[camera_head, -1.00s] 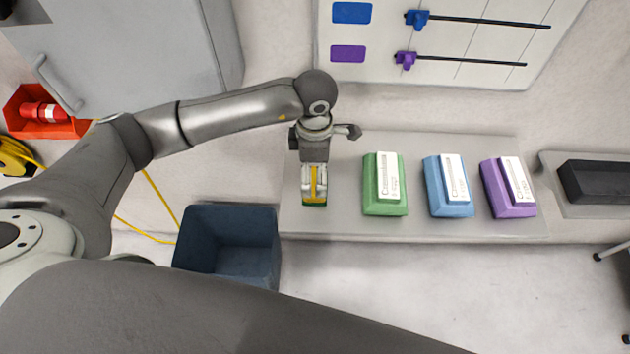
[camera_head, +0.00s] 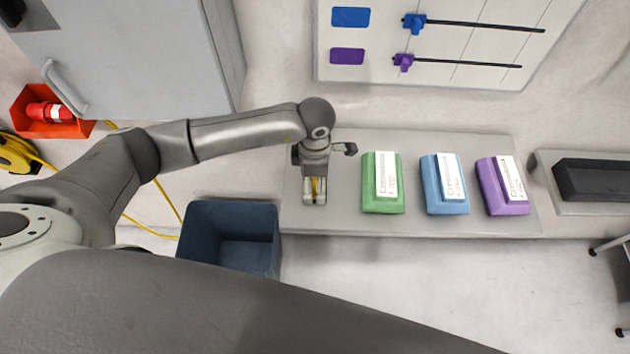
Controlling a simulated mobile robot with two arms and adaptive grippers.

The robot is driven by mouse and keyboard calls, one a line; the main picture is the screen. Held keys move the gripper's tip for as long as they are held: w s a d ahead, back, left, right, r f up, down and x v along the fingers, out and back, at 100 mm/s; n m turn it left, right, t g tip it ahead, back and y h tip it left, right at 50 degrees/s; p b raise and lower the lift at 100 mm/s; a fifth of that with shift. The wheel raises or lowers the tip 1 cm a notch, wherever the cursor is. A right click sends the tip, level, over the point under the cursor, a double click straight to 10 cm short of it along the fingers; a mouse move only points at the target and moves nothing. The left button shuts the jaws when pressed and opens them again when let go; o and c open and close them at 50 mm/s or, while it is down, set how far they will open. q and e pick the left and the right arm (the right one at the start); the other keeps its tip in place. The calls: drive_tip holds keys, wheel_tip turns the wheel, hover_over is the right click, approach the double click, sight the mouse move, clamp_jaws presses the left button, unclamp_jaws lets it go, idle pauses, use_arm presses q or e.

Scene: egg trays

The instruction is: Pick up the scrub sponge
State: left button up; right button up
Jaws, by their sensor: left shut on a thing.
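My left gripper (camera_head: 314,192) points down over the left end of the long grey shelf (camera_head: 335,225). It is shut on the scrub sponge (camera_head: 315,186), which shows only as a narrow yellow strip between the fingers. The rest of the sponge is hidden by the fingers and wrist. I cannot tell whether the sponge touches the shelf. My right gripper is not in view.
Green (camera_head: 383,208), blue (camera_head: 446,207) and purple (camera_head: 508,207) blocks with white labelled tops stand in a row to the right of my left gripper. A dark blue open bin (camera_head: 230,208) stands at the shelf's left. A dark block lies on another ledge (camera_head: 600,207) at far right.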

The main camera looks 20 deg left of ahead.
use_arm(q)
drive_tip(key=shift+r, duration=0.15)
drive_tip(key=shift+r+b, duration=0.55)
drive_tip(key=shift+b, duration=0.2)
drive_tip(key=shift+w+r+b, duration=0.1)
drive_tip(key=shift+r+b, duration=0.5)
drive_tip(key=s+a+r+b, duration=0.5)
drive_tip(key=s+r, duration=0.5)
drive_tip(key=s, duration=0.3)
drive_tip(key=shift+a+r, duration=0.25)
drive_tip(key=shift+a, duration=0.25)
drive_tip(key=shift+w, duration=0.1)
